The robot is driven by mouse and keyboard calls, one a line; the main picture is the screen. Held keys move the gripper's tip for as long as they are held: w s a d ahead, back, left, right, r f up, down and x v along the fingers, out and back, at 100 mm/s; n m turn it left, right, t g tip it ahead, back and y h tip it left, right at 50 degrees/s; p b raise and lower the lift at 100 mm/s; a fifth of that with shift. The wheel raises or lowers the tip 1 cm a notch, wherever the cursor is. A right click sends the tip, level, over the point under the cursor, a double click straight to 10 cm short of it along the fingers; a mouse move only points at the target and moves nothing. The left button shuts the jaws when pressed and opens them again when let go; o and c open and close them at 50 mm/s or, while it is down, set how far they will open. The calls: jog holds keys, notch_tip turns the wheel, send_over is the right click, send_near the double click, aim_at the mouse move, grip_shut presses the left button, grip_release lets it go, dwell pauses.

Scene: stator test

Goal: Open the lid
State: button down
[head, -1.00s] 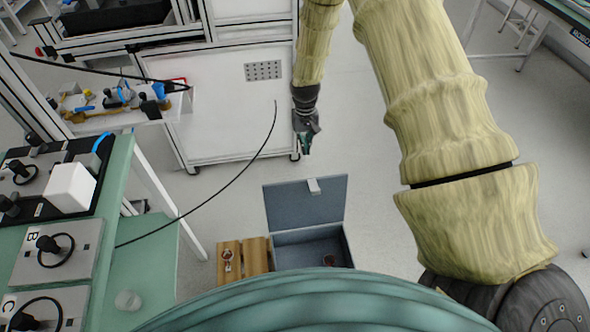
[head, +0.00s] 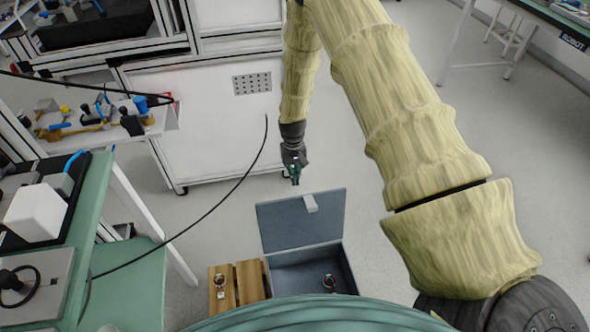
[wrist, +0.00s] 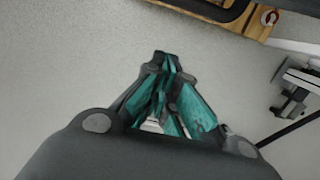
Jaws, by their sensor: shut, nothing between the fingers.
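A grey-blue box (head: 296,277) stands low in front of me in the head view, its near side hidden by my own body. In the wrist view, my gripper's teal fingers (wrist: 164,62) are closed together and empty.
A wooden stand (head: 249,280) with a small round part is left of the box. A green bench (head: 130,290) with equipment is at the left. A white cabinet (head: 205,125) stands behind my gripper. A black cable curves across the left. Floor right of the box is clear.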

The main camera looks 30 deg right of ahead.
jog(key=shift+s+a+f, duration=0.15)
jog(key=shift+s+f, duration=0.1)
jog(key=shift+s, duration=0.4)
jog(key=shift+s+a+f, duration=0.15)
jog(key=shift+s+f, duration=0.15)
jog(key=shift+s, duration=0.35)
jog(key=shift+s+a+f, duration=0.15)
jog(key=shift+s+f, duration=0.1)
jog(key=shift+s, duration=0.4)
jog(key=s+r+p, duration=0.1)
jog(key=s+a+r+p, duration=0.1)
jog(key=s+p, duration=0.1)
jog(key=shift+s+r, duration=0.2)
jog(key=shift+s, duration=0.1)
jog(key=shift+s+a+p, duration=0.1)
jog(key=shift+s+p, duration=0.3)
jog(key=shift+s, duration=0.1)
notch_tip(320, 180, up, 12)
jog(key=w, duration=0.1)
jog(key=shift+w, duration=0.1)
